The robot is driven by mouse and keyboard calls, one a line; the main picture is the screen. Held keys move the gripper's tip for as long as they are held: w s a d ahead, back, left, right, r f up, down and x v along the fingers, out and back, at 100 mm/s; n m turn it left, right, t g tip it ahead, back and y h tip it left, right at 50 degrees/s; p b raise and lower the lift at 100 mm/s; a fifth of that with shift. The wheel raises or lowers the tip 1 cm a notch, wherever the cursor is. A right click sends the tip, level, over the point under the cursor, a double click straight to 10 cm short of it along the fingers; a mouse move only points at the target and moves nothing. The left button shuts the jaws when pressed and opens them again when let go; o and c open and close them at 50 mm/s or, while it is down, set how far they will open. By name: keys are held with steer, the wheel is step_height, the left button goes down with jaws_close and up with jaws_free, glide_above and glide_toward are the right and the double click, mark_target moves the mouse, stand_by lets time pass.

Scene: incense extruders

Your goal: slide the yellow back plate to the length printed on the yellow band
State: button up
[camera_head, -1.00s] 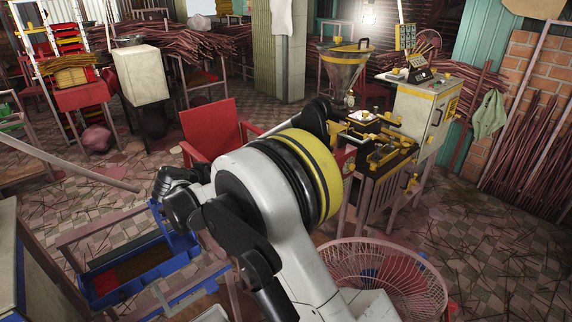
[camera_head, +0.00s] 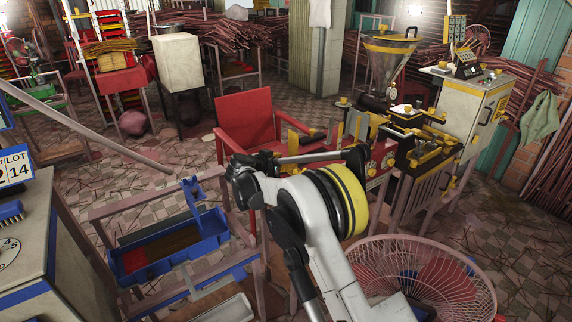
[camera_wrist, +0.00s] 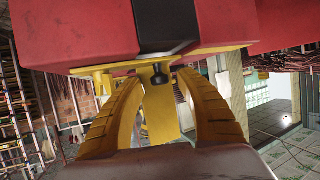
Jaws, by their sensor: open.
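In the wrist view my gripper (camera_wrist: 160,84) has its two ridged yellow fingers apart. A yellow upright plate (camera_wrist: 160,115) with a black knob (camera_wrist: 159,74) lies between them, with room on both sides. It hangs below a red body with a black middle strip (camera_wrist: 166,22); I cannot tell whether it is the back plate. In the head view yellow upright plates (camera_head: 355,124) stand on the red machine (camera_head: 376,160) behind my arm. My gripper is not clearly visible there, and no printed length on a yellow band is readable.
A pink wire fan guard (camera_head: 425,275) stands close on the right. A blue tray (camera_head: 165,250) on a frame is at lower left. A red chair (camera_head: 247,118) stands behind my arm. A steel funnel (camera_head: 388,60) and cabinet (camera_head: 475,110) stand beyond the machine.

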steer(key=shift+w+d, duration=0.15)
jaws_close()
